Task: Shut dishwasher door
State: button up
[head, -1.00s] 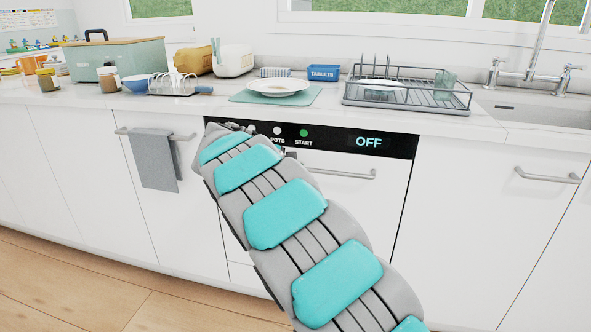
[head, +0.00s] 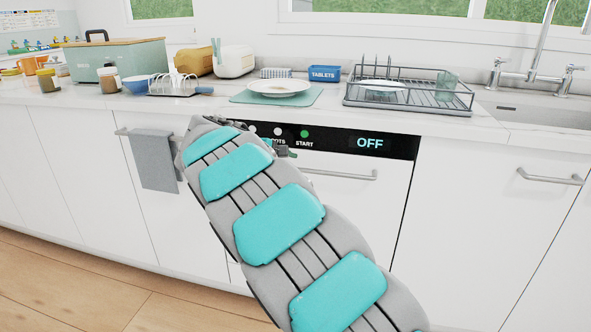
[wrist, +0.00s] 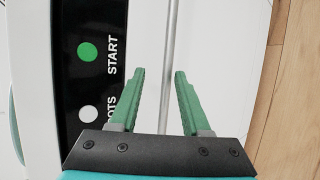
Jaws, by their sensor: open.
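The dishwasher door (head: 345,205) is a white front panel with a black control strip (head: 335,140) on top, reading OFF, with a green START button. It stands upright and looks level with the cabinets beside it; my arm covers its left part. Its metal bar handle (head: 345,176) is below the strip. My gripper (head: 285,152) is mostly hidden behind my arm, near the handle's left end. In the wrist view my gripper (wrist: 160,73) is open and empty, its green fingers on either side of the handle's line (wrist: 171,50). I cannot tell if they touch it.
The worktop above holds a dish rack (head: 408,95), a plate (head: 282,87) on a mat and a blue tablets box (head: 324,73). A grey towel (head: 154,160) hangs on the left cabinet. The wooden floor (head: 60,295) at front left is clear.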

jog(key=v, duration=0.4)
jog(key=shift+s+a+f, duration=0.1)
jog(key=shift+s+f, duration=0.05)
jog(key=shift+f, duration=0.25)
jog(key=s+d+f+m+g+y, duration=0.1)
jog(key=s+d+f+m+g, duration=0.2)
jog(key=s+d, duration=0.8)
jog(key=s+d+f+m+g, duration=0.1)
jog(key=s+d+m+g, duration=0.3)
jog(key=s+d, duration=0.65)
jog(key=s+a+f+m+g+y, duration=0.1)
jog(key=s+f+m+y, duration=0.1)
jog(key=s, duration=0.7)
jog(key=s+a+f+m+g+y, duration=0.1)
jog(key=s+f, duration=0.4)
jog(key=s, duration=0.5)
jog(key=s+a+f+m+g+y, duration=0.1)
jog(key=s+f+m+y, duration=0.1)
jog(key=s, duration=0.8)
jog(key=shift+f+m+g+y, duration=0.3)
jog(key=shift+f+y, duration=0.4)
jog(key=shift+y, duration=0.1)
jog(key=shift+a, duration=0.15)
